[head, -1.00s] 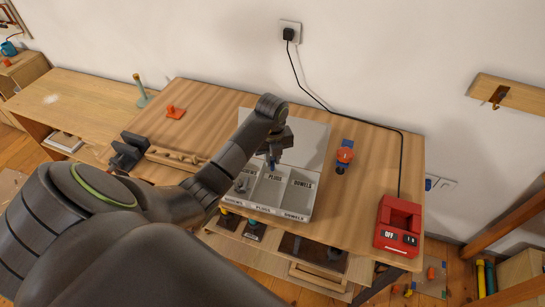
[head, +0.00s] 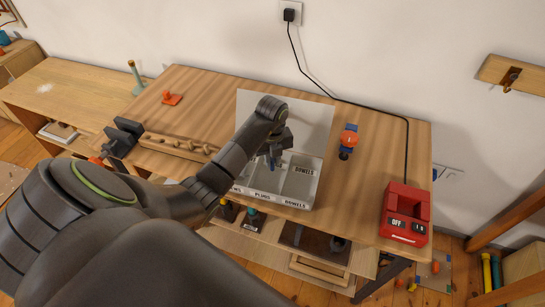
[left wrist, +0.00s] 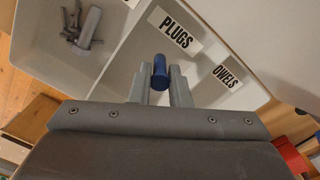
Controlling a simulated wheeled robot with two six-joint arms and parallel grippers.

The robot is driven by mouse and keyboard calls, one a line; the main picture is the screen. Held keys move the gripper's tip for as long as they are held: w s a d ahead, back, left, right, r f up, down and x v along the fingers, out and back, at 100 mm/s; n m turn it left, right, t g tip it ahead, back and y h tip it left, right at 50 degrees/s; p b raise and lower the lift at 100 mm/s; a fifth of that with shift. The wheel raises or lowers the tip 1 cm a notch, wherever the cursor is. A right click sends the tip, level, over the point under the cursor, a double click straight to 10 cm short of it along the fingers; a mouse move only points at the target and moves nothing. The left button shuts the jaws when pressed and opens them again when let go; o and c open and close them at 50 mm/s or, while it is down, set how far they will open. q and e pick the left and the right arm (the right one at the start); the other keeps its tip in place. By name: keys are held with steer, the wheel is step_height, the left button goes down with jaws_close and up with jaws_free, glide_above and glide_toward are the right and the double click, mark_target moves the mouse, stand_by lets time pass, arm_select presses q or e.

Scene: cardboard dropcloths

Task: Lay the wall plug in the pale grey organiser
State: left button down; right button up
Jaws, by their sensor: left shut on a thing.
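The wall plug (left wrist: 160,72) is a short dark blue cylinder. My left gripper (left wrist: 160,86) is shut on it, with one finger on each side. In the left wrist view the plug is over the organiser, near the label reading PLUGS. The pale grey organiser (head: 319,180) stands open on the workbench with its lid (head: 308,118) raised at the back. Its labelled compartments include PLUGS and DOWELS. In the head view my left gripper (head: 272,160) is over the organiser, and my arm hides its left part. My right gripper is not in view.
Grey hardware (left wrist: 88,28) lies in the compartment left of the plugs one. A red charger-like box (head: 405,214) stands at the bench's right. A blue and orange tool (head: 348,142) lies right of the organiser. A wooden rack (head: 178,147) and a vice (head: 122,138) are at the left.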

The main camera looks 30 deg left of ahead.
arm_select(q)
steer(key=shift+f, duration=0.55)
steer(key=c, duration=1.3)
jaws_free()
step_height(320, 180, up, 6)
steer(key=shift+b, duration=0.7)
step_height(320, 180, up, 12)
steer(key=p, duration=1)
steer(key=shift+f, duration=0.25)
